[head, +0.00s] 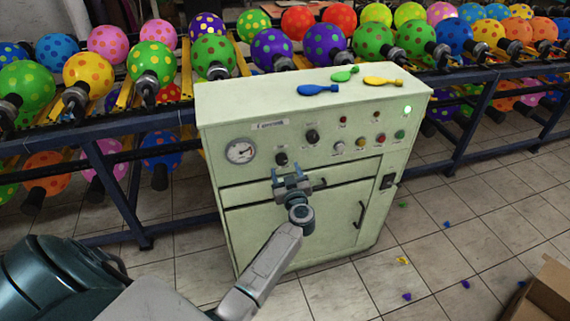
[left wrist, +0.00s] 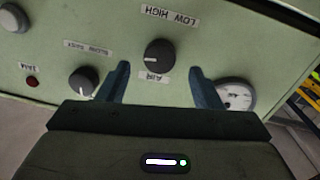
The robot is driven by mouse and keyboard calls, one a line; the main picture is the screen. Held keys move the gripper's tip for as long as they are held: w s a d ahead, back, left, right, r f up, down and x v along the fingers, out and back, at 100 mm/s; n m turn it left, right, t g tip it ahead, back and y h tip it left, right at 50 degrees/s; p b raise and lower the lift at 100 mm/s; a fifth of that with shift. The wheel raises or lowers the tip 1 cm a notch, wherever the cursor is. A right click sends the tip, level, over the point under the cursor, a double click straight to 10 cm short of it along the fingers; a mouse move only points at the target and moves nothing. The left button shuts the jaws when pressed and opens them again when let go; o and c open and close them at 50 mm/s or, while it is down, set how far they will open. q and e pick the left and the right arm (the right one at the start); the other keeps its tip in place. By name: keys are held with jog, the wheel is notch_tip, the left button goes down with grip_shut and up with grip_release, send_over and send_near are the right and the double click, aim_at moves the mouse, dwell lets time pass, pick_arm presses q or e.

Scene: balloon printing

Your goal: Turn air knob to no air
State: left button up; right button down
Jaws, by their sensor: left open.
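The pale green machine cabinet (head: 225,105) stands in the middle of the head view. Its front panel has a round gauge (head: 240,150) and two black knobs. The lower black knob (head: 281,158) is beside the gauge; the other knob (head: 312,136) is higher and to the right. My left gripper (head: 288,173) is open in front of the panel, just below the lower knob. In the left wrist view, a black knob (left wrist: 159,56) with LOW and HIGH lettering shows between the open fingertips. I cannot tell whether they touch it. My right gripper is out of view.
Three balloons lie on the cabinet top, including a blue one (head: 318,89). A cabinet door handle (head: 361,214) juts out on the right. Racks of dotted balloons (head: 273,49) stand behind. A cardboard box (head: 545,290) is at lower right on the tiled floor.

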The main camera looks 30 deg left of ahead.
aim_at(283, 162)
pick_arm(q)
jog(key=x, duration=0.4)
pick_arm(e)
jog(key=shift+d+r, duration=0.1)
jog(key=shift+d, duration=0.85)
pick_arm(q)
jog(key=c, duration=0.9)
jog(key=shift+c, duration=0.4)
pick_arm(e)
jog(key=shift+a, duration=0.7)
